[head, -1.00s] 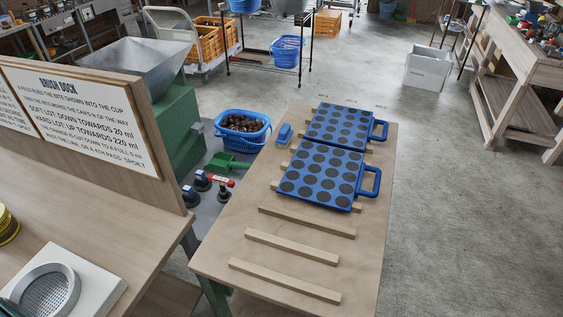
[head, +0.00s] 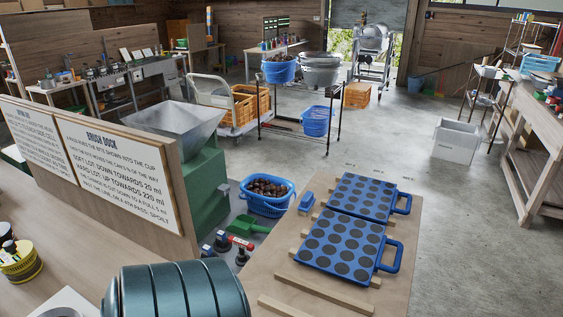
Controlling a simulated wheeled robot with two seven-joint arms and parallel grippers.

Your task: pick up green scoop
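The green scoop (head: 248,225) lies on a low grey surface beside the left edge of the wooden table, just in front of the blue basket of chestnuts (head: 267,196). Its handle points right toward the table. Neither of my grippers is in view, so I cannot see whether they are open or shut.
Red-and-blue tools (head: 239,242) lie just in front of the scoop. The wooden table (head: 402,265) holds blue dotted trays (head: 343,245) and slats. A green machine with a hopper (head: 176,121) and a sign board (head: 124,174) stand left. Open floor lies right.

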